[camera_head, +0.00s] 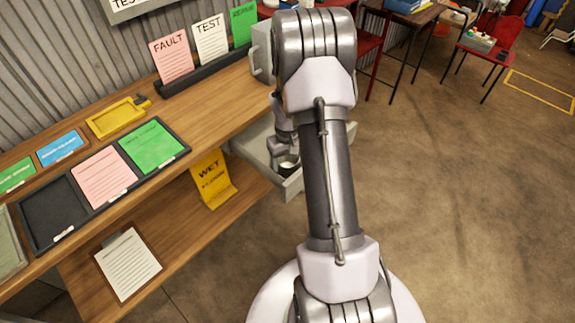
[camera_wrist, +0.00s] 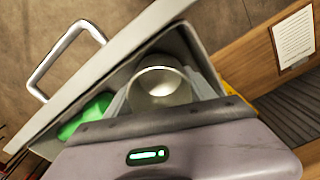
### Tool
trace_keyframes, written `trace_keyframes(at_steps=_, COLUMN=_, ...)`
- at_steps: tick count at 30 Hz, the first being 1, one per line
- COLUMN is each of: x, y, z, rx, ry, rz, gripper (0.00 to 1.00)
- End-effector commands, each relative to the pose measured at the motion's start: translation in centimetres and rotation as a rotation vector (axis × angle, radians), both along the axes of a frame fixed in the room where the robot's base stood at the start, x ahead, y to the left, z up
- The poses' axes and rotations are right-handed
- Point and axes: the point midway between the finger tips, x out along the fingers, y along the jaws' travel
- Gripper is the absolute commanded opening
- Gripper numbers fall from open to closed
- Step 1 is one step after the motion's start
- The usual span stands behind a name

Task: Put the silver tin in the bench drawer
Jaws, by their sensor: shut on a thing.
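The silver tin (camera_wrist: 160,84) is round, with its open top toward the wrist camera. My gripper (camera_wrist: 163,92) is shut on it, with one finger on each side. The bench drawer (camera_wrist: 118,62) is pulled open, and the tin is within its walls in the wrist view. I cannot tell if the tin touches the drawer's bottom. In the head view the tin (camera_head: 288,162) shows under my gripper (camera_head: 281,149), over the open drawer (camera_head: 292,186). My arm hides part of the drawer there.
A green item (camera_wrist: 85,117) lies in the drawer beside the tin. The drawer's handle (camera_wrist: 62,55) sticks out from its front. A yellow WET sign (camera_head: 213,180) stands on the lower shelf.

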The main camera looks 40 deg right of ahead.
Motion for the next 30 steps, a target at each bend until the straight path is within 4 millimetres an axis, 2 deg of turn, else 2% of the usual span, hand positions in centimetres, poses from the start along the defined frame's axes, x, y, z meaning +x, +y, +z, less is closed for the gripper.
trace_keyframes(at_steps=4, x=0.0, y=0.0, z=-0.5, rx=0.0, ry=0.0, rz=0.0, gripper=0.22)
trace_keyframes(at_steps=5, x=0.0, y=0.0, z=-0.4, rx=0.0, ry=0.0, rz=0.0, gripper=0.69)
trace_keyframes(at_steps=6, x=0.0, y=0.0, z=-0.3, rx=0.0, ry=0.0, rz=0.0, gripper=0.72)
trace_keyframes(at_steps=14, x=0.0, y=0.0, z=-0.2, rx=0.0, ry=0.0, rz=0.0, gripper=0.72)
trace_keyframes(at_steps=16, x=0.0, y=0.0, z=0.5, rx=0.0, ry=-0.001, rz=0.0, gripper=0.72)
trace_keyframes(at_steps=17, x=0.0, y=0.0, z=1.1, rx=0.0, ry=-0.001, rz=0.001, gripper=0.72)
trace_keyframes(at_steps=24, x=0.0, y=0.0, z=8.1, rx=-0.002, ry=-0.002, rz=0.0, gripper=0.72)
trace_keyframes(at_steps=27, x=0.0, y=0.0, z=10.3, rx=-0.001, ry=-0.002, rz=0.0, gripper=0.72)
trace_keyframes(at_steps=30, x=0.0, y=0.0, z=11.6, rx=0.0, ry=0.0, rz=0.001, gripper=0.72)
